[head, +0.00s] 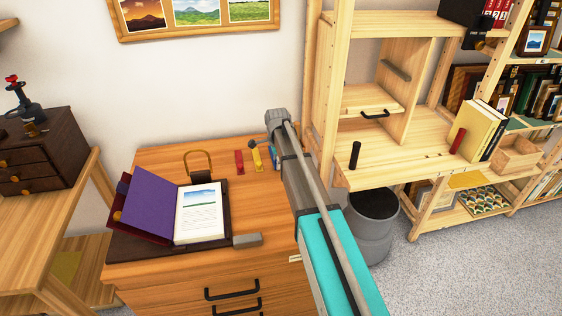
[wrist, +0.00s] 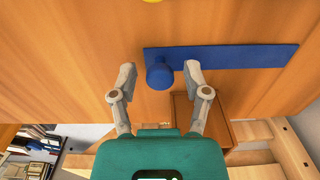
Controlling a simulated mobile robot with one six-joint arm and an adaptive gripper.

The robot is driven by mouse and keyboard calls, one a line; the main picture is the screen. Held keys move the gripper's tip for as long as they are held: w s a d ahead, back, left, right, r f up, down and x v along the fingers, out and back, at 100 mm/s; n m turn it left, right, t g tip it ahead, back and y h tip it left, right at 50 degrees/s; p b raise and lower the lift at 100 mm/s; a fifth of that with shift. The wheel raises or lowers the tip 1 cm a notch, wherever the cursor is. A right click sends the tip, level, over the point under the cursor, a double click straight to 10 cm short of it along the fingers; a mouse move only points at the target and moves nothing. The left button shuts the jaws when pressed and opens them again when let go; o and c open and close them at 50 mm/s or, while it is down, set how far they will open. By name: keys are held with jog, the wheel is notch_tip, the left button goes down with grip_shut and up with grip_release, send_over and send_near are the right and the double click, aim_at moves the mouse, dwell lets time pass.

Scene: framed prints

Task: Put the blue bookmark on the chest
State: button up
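The blue bookmark (wrist: 240,58) lies flat on the orange wooden top in the wrist view, with a round blue knob (wrist: 160,75) at its left end. My gripper (wrist: 159,76) is open, one finger on each side of the knob, with gaps showing. In the head view only a bit of the blue bookmark (head: 273,157) shows beside my arm, and my gripper's fingers are hidden. A small dark brown chest (head: 42,152) with drawers and round knobs stands on a light wooden table at the left. A black and red object stands on its top.
The orange drawer cabinet (head: 262,222) also bears a red bookmark (head: 239,162), a yellow one (head: 256,157), a brass loop stand (head: 199,160), a grey block (head: 247,240) and an open book (head: 201,213). A wooden shelf (head: 400,145) and grey bin (head: 373,235) stand right.

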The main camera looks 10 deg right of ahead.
dwell(0.4)
notch_tip(320, 180, up, 12)
jog(key=p, duration=1.2)
dwell(0.7)
jog(key=shift+s, duration=0.1)
jog(key=s+n, duration=1.8)
jog(key=s, duration=1)
jog(key=shift+d, duration=0.2)
